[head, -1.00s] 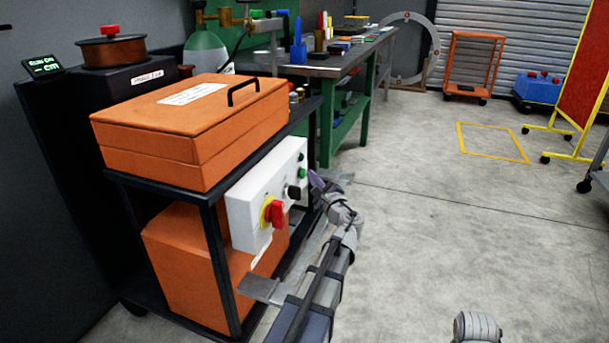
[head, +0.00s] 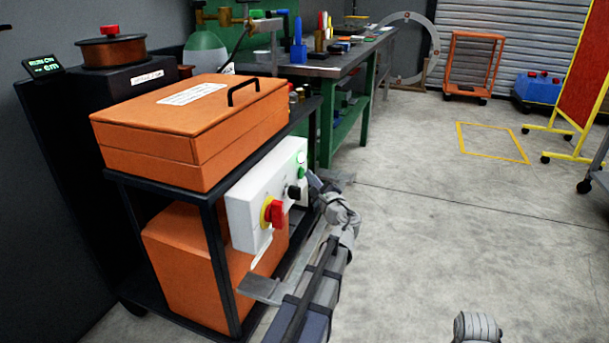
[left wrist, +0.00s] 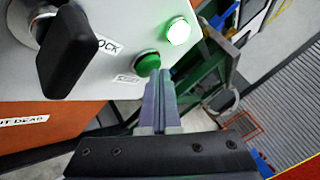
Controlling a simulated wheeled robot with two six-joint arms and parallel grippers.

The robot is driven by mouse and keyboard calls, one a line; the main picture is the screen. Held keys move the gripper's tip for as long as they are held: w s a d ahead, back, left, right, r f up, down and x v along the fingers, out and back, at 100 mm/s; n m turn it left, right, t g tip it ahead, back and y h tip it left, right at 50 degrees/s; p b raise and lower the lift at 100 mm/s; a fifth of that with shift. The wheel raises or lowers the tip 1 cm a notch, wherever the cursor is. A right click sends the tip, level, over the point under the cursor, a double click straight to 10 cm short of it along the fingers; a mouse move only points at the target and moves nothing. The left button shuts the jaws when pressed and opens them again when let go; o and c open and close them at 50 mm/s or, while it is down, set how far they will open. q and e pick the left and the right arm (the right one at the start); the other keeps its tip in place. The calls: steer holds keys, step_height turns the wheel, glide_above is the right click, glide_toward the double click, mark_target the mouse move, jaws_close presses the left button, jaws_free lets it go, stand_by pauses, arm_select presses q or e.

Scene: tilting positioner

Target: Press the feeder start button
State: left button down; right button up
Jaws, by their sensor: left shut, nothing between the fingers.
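The feeder start button is a round green button (left wrist: 147,62) with a label reading START beneath it, low in the left wrist view's panel area. It also shows at the right end of the white control panel (head: 244,203) in the head view. My left gripper (left wrist: 159,76) is shut and empty, with its fingertips at the button's lower edge. They look to be touching it, covering part of its rim. In the head view, the left gripper (head: 313,180) is right at the panel's face. A green lamp (left wrist: 178,31) beside the button glows brightly.
A black selector knob (left wrist: 68,50) and a red rotary switch (head: 273,212) on yellow sit on the same panel. An orange lidded box (head: 190,130) rests on the black cart. A green workbench (head: 345,62) stands behind.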

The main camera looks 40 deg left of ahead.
arm_select(q)
steer(key=shift+d, duration=0.1)
steer(key=shift+w+d, duration=0.2)
steer(key=shift+d, duration=0.5)
steer(key=d, duration=0.2)
steer(key=w+d, duration=0.1)
steer(key=d, duration=0.2)
steer(key=shift+w, duration=0.1)
stand_by(0.8)
